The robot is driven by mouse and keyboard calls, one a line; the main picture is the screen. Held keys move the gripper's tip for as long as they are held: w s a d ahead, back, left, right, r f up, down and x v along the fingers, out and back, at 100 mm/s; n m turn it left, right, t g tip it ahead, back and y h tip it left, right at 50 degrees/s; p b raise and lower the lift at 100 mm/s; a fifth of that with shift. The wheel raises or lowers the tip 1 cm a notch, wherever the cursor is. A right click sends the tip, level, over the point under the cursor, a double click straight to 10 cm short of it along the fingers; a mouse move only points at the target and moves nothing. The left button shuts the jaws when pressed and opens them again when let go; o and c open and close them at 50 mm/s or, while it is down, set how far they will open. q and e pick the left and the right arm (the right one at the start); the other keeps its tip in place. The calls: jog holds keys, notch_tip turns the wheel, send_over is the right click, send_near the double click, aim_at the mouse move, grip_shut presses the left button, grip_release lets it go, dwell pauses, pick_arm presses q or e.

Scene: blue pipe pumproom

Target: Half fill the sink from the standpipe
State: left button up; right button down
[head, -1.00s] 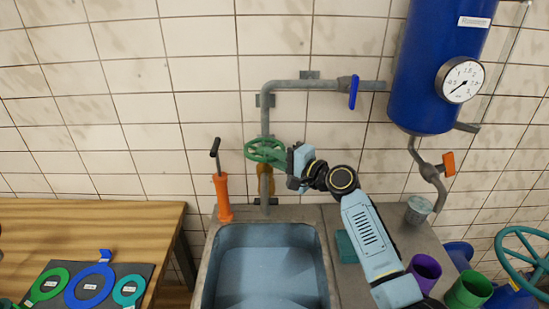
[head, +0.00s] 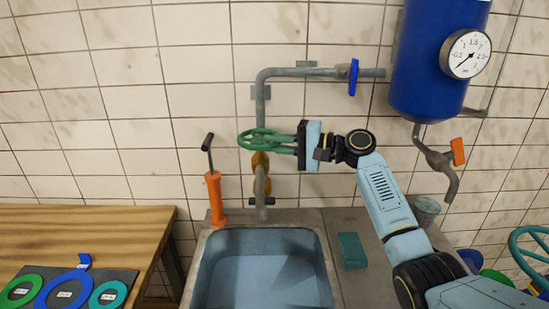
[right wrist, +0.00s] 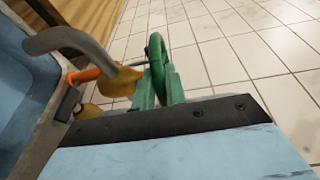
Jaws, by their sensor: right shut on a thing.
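The standpipe (head: 261,95) runs down the tiled wall behind the sink (head: 325,262). A green handwheel (head: 243,141) sits on its brass valve body (head: 260,163), above a grey spout (head: 261,187). My right gripper (head: 279,141) comes from the right and is shut on the handwheel's rim. In the right wrist view its fingers (right wrist: 160,90) close around the green wheel (right wrist: 154,50), with the curved spout (right wrist: 75,42) to the left. The sink interior looks blue; I cannot tell the water level, and no stream shows at the spout. My left gripper is out of view.
An orange hand pump (head: 215,196) stands at the sink's back left corner. A teal sponge (head: 352,250) and a grey cup (head: 426,209) are on the right ledge. A blue tank (head: 425,70) with a gauge (head: 466,54) and a blue lever (head: 353,77) are above.

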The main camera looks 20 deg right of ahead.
jog(key=shift+f, duration=0.1)
dwell(0.3)
jog(key=c, duration=1.5)
grip_release()
jog(key=shift+d, duration=0.1)
jog(key=shift+o, duration=0.2)
jog(key=b+v, duration=0.1)
jog(key=v, duration=1.2)
jog(key=shift+d+b, duration=0.25)
jog(key=shift+b, duration=0.15)
jog(key=shift+w, duration=0.15)
